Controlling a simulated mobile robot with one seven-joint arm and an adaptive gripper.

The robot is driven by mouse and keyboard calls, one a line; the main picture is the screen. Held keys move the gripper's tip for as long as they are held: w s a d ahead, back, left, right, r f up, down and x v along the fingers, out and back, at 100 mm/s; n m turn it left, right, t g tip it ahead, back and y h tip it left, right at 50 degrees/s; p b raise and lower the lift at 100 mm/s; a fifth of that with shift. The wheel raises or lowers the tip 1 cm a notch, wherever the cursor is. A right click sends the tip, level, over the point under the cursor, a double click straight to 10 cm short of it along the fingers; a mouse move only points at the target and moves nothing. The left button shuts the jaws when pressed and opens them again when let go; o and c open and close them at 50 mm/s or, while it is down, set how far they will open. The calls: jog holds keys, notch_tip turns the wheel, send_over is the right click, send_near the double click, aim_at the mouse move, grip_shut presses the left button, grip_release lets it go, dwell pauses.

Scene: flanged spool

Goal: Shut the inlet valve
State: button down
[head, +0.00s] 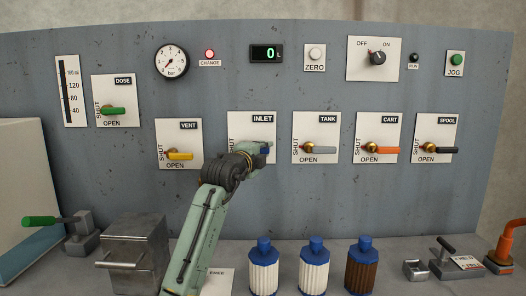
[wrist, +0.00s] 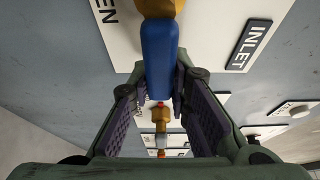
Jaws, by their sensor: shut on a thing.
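The inlet valve's plate (head: 240,122) is on the grey panel in the head view, marked INLET, with SHUT and OPEN lettering partly behind my arm. Its blue handle (wrist: 160,55) runs down from a brass hub (wrist: 162,8) in the wrist view. My gripper (head: 262,150) is at this valve, with its fingers (wrist: 160,85) on both sides of the blue handle and shut on it. In the head view my gripper hides the hub and most of the handle, which appears to point right.
The vent valve (head: 180,156) with a yellow handle is just left. The tank valve (head: 320,149), with a grey handle, is to the right. Bottles (head: 313,270) with blue caps and a metal box (head: 135,250) stand on the bench below. The display (head: 268,54) reads 0 L.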

jog(key=c, duration=1.5)
grip_release()
jog(key=v, duration=1.2)
jog(key=shift+d, duration=0.1)
